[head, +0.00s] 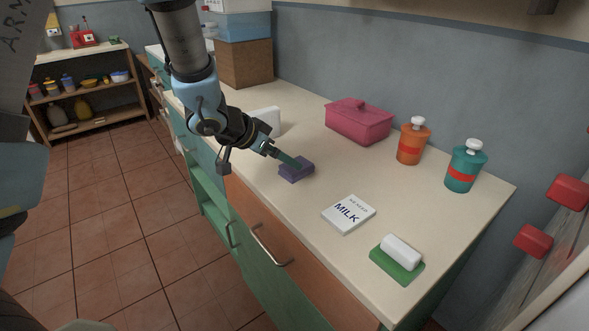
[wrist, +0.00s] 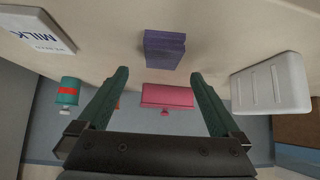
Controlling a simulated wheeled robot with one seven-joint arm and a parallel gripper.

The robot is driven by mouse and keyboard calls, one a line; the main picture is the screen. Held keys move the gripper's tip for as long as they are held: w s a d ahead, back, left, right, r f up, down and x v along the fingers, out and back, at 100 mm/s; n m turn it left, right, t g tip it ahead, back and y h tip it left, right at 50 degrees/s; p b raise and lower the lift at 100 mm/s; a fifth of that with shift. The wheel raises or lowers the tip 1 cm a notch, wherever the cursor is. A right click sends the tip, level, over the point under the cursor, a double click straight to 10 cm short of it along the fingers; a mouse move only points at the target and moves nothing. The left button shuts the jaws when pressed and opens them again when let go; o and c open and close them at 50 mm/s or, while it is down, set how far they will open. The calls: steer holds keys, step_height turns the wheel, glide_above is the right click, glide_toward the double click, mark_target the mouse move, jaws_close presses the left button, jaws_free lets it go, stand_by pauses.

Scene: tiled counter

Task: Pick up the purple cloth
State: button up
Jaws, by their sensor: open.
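Whether a finger touches the cloth cannot be told.
Bare counter surrounds the cloth.

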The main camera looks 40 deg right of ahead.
mark_target(291, 175)
steer(key=shift+p+x, duration=0.5)
steer(key=shift+x, duration=2.7)
steer(key=shift+w+a+f, duration=0.1)
steer(key=shift+w, duration=0.05)
steer(key=c, duration=1.3)
